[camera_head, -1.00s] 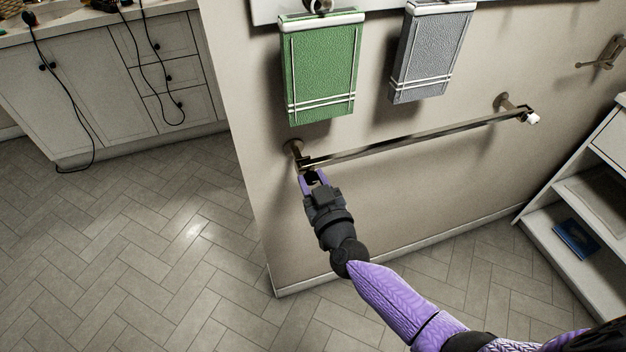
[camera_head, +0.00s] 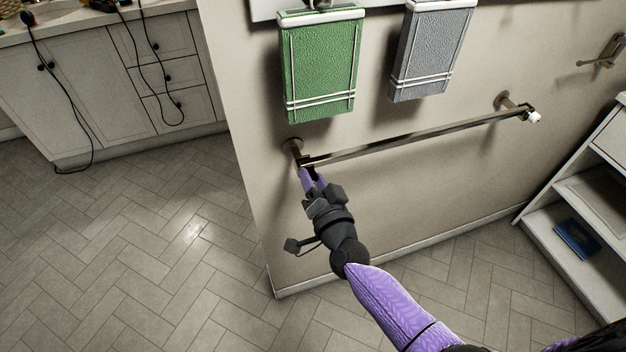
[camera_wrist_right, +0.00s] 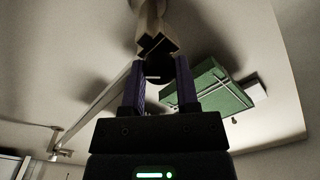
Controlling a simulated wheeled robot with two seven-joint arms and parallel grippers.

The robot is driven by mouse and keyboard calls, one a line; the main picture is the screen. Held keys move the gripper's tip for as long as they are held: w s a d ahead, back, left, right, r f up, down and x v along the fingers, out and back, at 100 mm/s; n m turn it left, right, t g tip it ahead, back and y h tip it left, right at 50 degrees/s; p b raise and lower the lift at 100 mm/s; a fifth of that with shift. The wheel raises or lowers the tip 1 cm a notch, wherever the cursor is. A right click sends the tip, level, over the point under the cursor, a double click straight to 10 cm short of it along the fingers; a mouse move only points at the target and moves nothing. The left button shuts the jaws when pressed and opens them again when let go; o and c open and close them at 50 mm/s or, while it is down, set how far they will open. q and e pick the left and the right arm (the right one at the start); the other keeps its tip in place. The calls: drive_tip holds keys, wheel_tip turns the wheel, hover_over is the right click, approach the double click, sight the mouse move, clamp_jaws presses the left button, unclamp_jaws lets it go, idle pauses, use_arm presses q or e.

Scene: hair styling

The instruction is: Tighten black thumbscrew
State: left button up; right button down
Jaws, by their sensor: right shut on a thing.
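My right gripper (camera_head: 309,177) is at the left end of the metal towel bar (camera_head: 420,134), just under its wall mount (camera_head: 292,147). In the right wrist view my right gripper (camera_wrist_right: 159,85) has its two purple fingers on either side of the round black thumbscrew (camera_wrist_right: 159,70), shut on it. The thumbscrew sits at the end of the bar's bracket (camera_wrist_right: 153,25). In the head view the fingers hide the thumbscrew. A white piece (camera_head: 534,117) shows at the bar's right end. My left gripper is not in view.
A green towel (camera_head: 320,65) and a grey towel (camera_head: 432,50) hang on the wall above the bar. A white shelf unit (camera_head: 590,195) with a blue item stands at the right. A cabinet (camera_head: 100,85) with hanging black cords stands at the left. The tiled floor between is clear.

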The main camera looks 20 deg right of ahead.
drive_tip(key=m+b, duration=0.1)
drive_tip(key=m, duration=0.7)
drive_tip(key=m+b, duration=0.1)
drive_tip(key=m, duration=0.8)
drive_tip(key=m+h+b, duration=0.1)
drive_tip(key=m, duration=0.7)
drive_tip(key=shift+f+b, duration=0.25)
drive_tip(key=shift+b, duration=0.05)
drive_tip(key=shift+m, duration=0.4)
drive_tip(key=shift+c, duration=1.8)
unclamp_jaws()
